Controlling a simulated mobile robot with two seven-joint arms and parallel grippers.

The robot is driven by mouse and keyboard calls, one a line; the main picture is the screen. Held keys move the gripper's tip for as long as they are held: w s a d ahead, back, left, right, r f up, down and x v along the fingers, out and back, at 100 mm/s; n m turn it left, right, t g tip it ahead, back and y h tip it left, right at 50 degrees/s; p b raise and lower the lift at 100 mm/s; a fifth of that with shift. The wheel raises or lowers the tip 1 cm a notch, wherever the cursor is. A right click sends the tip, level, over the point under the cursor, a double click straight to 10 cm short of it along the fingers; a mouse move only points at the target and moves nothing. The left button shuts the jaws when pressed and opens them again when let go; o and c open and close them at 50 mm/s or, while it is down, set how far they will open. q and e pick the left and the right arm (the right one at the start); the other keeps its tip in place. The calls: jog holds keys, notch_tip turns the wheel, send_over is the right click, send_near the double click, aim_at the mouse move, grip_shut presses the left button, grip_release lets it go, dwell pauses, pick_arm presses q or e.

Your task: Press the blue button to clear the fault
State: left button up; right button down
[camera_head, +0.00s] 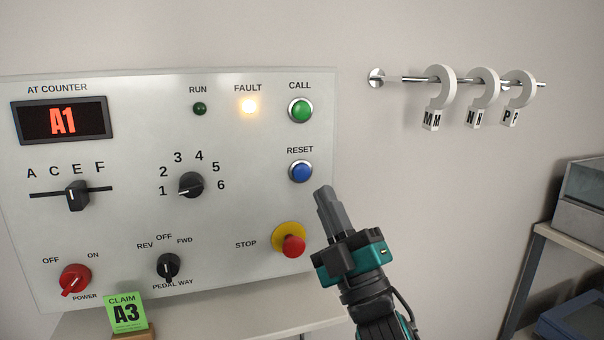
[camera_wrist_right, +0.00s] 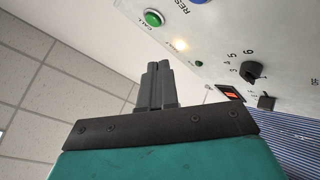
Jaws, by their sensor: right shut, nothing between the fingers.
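The blue RESET button (camera_head: 301,171) sits on the right side of the white control panel (camera_head: 130,235), below the green CALL button (camera_head: 300,110). The FAULT lamp (camera_head: 249,106) glows yellow-white. My right gripper (camera_head: 325,192) is shut and empty, its fingertips a little right of and below the blue button in the head view, apart from it in the picture. In the right wrist view the shut fingers (camera_wrist_right: 158,68) point up toward the panel, and part of the blue button (camera_wrist_right: 199,2) shows at the top edge. My left gripper is not in view.
The red STOP button (camera_head: 293,246) on its yellow base is close left of my right gripper. A CLAIM A3 card (camera_head: 125,315) stands below the panel. A wall rail (camera_head: 412,79) with hooks and a shelf (camera_head: 570,242) are to the right.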

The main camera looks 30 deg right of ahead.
jog(key=b, duration=0.1)
send_near(296, 155)
jog(key=shift+w+a+r, duration=0.1)
jog(key=shift+w+r, duration=0.2)
jog(key=shift+r, duration=0.4)
jog(key=shift+w+a+r, duration=0.1)
jog(key=shift+w+r, duration=0.25)
jog(key=shift+r, duration=0.4)
jog(key=shift+d, duration=0.1)
dwell(0.8)
jog(key=shift+w, duration=0.4)
jog(key=shift+w+d+b, duration=0.15)
jog(key=shift+w+b, duration=0.2)
jog(key=shift+w, duration=0.05)
dwell(0.6)
jog(key=shift+s+a, duration=0.2)
jog(key=shift+s, duration=0.65)
jog(key=s, duration=0.2)
jog(key=s+a+p, duration=0.1)
jog(key=s, duration=0.2)
dwell(0.4)
